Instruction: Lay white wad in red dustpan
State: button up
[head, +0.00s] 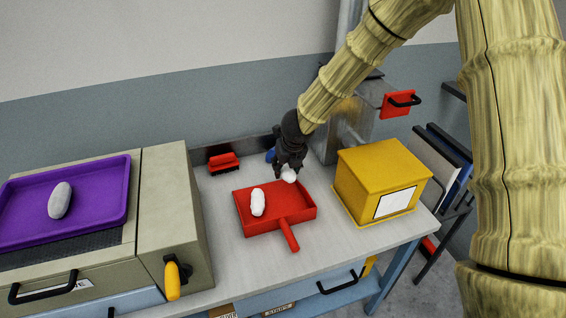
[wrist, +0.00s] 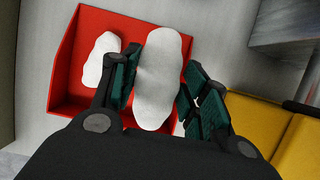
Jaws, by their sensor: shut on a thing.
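The red dustpan (head: 293,216) lies on the pale bench with its handle toward the front; it also shows in the wrist view (wrist: 68,70). One white wad (head: 258,202) lies in the left part of the dustpan and shows in the wrist view (wrist: 98,62). My gripper (head: 286,172) is at the dustpan's back right edge. In the wrist view its fingers (wrist: 160,88) are on either side of a second white wad (wrist: 158,80), which they hold over the dustpan. This held wad shows only partly in the head view (head: 289,175). I cannot tell its height above the dustpan.
A yellow box (head: 375,175) stands close to the right of the dustpan. A red brush-like block (head: 223,162) lies behind left. At left, a beige machine (head: 170,215) carries a purple tray (head: 112,222) with another white wad (head: 60,200). Bench in front of the dustpan is clear.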

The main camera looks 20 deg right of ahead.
jog(key=shift+s+a+f+b, duration=0.15)
jog(key=shift+s+b, duration=0.5)
jog(key=shift+s, duration=0.45)
jog(key=shift+f+b, duration=0.3)
jog(key=shift+f, duration=0.05)
jog(key=b+x, duration=0.1)
jog(key=x, duration=0.3)
jog(key=shift+w+b, duration=0.35)
jog(key=shift+s+f+b, duration=0.35)
jog(key=shift+s+b, duration=0.35)
jog(key=shift+b, duration=0.15)
jog(key=b+x, duration=0.1)
jog(key=x, duration=0.1)
jog(key=shift+f+b, duration=0.35)
jog(key=shift+f, duration=0.05)
jog(key=shift+s+f+b, duration=0.15)
jog(key=shift+f+b, duration=0.25)
jog(key=shift+b, duration=0.15)
jog(key=shift+f+b, duration=0.45)
jog(key=shift+f, duration=0.2)
jog(key=shift+r, duration=0.1)
